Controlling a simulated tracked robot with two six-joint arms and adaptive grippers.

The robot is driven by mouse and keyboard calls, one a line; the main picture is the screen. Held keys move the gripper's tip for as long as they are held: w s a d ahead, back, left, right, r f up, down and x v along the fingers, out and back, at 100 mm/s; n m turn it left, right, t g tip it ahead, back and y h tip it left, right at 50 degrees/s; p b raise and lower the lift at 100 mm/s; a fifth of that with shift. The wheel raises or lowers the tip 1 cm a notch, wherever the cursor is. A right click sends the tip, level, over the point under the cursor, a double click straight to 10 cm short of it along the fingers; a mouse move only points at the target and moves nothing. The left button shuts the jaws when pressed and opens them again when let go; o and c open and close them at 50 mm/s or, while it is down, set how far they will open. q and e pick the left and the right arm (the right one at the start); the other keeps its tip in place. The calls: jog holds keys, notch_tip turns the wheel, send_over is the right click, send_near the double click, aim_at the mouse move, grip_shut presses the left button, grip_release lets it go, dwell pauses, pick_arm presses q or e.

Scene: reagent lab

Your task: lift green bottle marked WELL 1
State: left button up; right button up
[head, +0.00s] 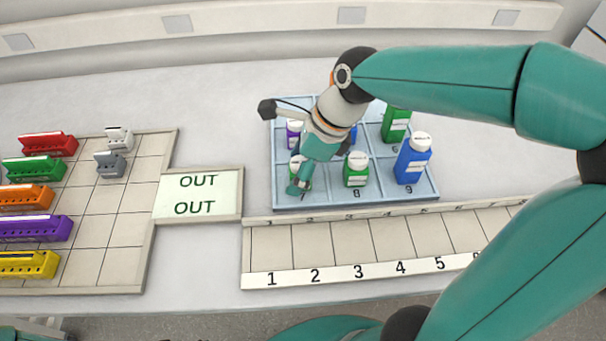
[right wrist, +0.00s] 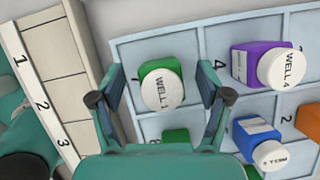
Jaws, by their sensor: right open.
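The green bottle marked WELL 1 (right wrist: 163,84) has a white cap and stands in a near-left cell of the blue tray (head: 340,203). In the head view its cap (head: 296,162) shows beside my gripper, which hides much of its body. My right gripper (head: 300,186) is open over that cell. In the right wrist view its two fingers (right wrist: 162,98) stand apart on either side of the bottle, with gaps visible at both sides. My left gripper is not in view.
The tray also holds a purple bottle marked WELL 4 (right wrist: 260,65), a blue bottle (head: 412,160), a green bottle (head: 356,170) and others. A numbered rack (head: 330,245) lies in front, empty where visible. An OUT mat (head: 198,194) and a board of coloured blocks (head: 130,200) lie left.

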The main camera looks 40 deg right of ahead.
jog(key=shift+w+a+f, duration=0.1)
jog(key=shift+a+f, duration=0.05)
jog(key=shift+f, duration=0.35)
jog(key=c, duration=1.3)
jog(key=shift+o, duration=0.2)
jog(key=shift+r, duration=0.1)
